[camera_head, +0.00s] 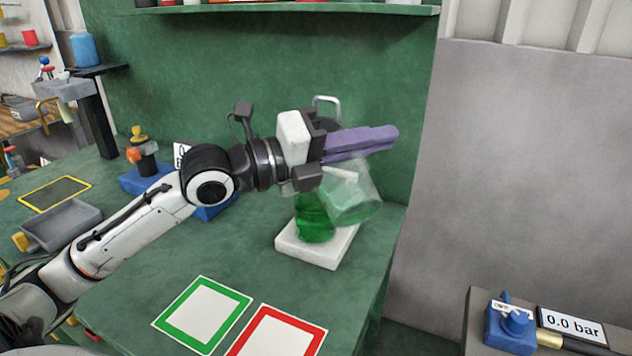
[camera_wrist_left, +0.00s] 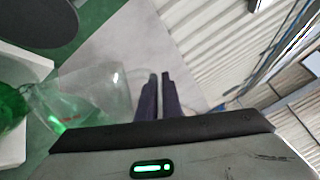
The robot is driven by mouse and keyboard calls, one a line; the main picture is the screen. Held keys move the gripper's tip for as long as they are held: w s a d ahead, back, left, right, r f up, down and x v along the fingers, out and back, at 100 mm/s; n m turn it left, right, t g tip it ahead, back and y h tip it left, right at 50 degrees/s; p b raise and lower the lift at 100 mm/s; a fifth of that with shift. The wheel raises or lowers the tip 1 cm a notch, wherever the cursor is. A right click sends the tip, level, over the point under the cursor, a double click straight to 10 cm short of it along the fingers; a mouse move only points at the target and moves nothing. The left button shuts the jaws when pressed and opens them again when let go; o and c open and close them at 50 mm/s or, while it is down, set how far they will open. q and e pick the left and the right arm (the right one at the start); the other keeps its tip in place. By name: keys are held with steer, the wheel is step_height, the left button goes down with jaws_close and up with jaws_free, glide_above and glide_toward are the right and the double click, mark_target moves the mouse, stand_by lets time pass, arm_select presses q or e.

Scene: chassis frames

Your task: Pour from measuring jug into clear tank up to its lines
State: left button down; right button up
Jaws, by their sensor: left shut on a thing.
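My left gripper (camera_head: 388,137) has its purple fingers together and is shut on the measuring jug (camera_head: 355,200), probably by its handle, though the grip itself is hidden. The jug is clear, strongly tilted, with pale green liquid in it. Its lower end lies over and beside the clear tank (camera_head: 315,226), which holds bright green liquid and stands on a white base (camera_head: 318,256). The left wrist view shows the jug (camera_wrist_left: 92,92) with red markings, beside green liquid at the left edge. The tank's top and lines are hidden by jug and gripper. My right gripper is not in view.
Green-framed (camera_head: 203,315) and red-framed (camera_head: 278,335) mats lie at the front of the green table. A grey tray (camera_head: 62,224) and a blue-based fixture (camera_head: 147,177) are left. The table's right edge is close to the white base. A metal handle (camera_head: 327,101) shows behind the gripper.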

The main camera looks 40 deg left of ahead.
arm_select(q)
steer(key=shift+w+a+n, duration=0.15)
steer(key=shift+a+n, duration=0.1)
steer(key=shift+n, duration=0.05)
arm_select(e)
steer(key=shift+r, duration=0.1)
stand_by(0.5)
